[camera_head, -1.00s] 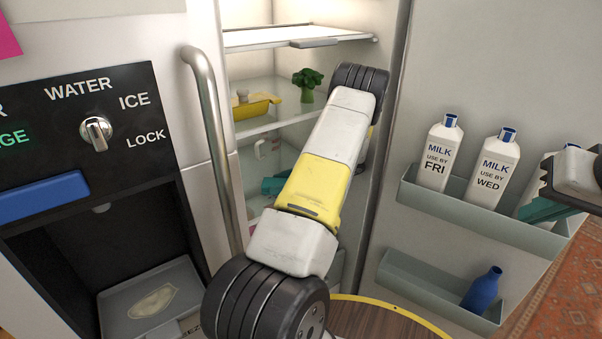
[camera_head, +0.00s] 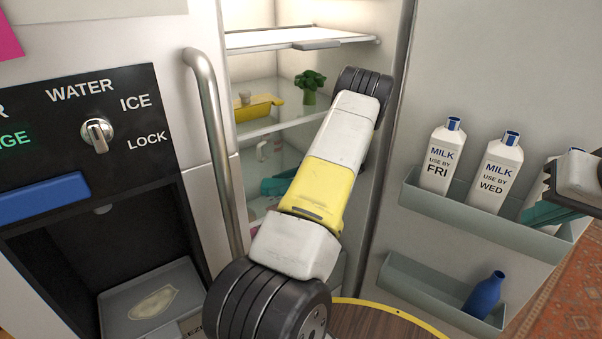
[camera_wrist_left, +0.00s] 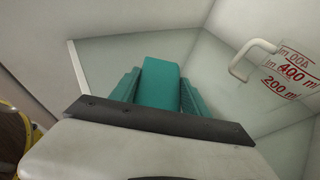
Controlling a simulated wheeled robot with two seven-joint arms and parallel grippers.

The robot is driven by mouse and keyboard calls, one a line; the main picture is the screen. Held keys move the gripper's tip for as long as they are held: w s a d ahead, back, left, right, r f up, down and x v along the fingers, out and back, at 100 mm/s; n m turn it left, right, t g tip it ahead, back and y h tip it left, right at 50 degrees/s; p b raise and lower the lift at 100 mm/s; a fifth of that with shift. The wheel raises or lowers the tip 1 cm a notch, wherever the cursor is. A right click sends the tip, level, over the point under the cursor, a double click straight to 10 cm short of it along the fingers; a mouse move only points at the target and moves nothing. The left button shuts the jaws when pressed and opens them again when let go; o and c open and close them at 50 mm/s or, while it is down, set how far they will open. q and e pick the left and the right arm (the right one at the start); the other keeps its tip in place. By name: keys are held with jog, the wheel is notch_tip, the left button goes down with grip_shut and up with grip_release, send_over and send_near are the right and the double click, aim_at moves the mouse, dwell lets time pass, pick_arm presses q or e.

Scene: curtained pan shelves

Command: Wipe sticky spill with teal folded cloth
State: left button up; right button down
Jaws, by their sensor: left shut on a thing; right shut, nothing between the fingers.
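My left arm reaches into the open fridge. Its gripper, with teal fingers, is partly hidden behind the arm in the head view (camera_head: 277,186). In the left wrist view the left gripper (camera_wrist_left: 158,95) is shut on the teal folded cloth (camera_wrist_left: 160,82), which stands out between the fingertips over a pale glass shelf (camera_wrist_left: 105,60). A pale beige patch (camera_head: 153,302) lies in the dispenser tray; I cannot tell if it is the sticky spill. No spill shows clearly on the shelf. My right gripper (camera_head: 545,214) is shut and empty in front of the door's milk cartons.
A measuring jug (camera_wrist_left: 290,75) stands close right of the cloth in the wrist view. A yellow dish (camera_head: 258,108) and broccoli (camera_head: 309,86) sit on the shelf above. Milk cartons (camera_head: 497,172) and a blue bottle (camera_head: 485,294) fill the door racks. A handle (camera_head: 212,140) edges the left door.

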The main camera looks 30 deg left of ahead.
aim_at(262, 200)
pick_arm(q)
jog(key=shift+w+d+f+m+t, duration=0.1)
jog(key=shift+w+d+m+t, duration=0.1)
jog(key=shift+d, duration=0.25)
jog(key=shift+w+d+m+t, duration=0.1)
jog(key=shift+w+d+t, duration=0.1)
jog(key=shift+d, duration=0.25)
jog(key=shift+s+a, duration=0.15)
jog(key=shift+s, duration=0.35)
jog(key=shift+s+a, duration=0.7)
jog(key=shift+s, duration=0.35)
jog(key=shift+s+a, duration=0.7)
jog(key=shift+s, duration=0.4)
jog(key=shift+s+a, duration=0.7)
jog(key=shift+s, duration=0.35)
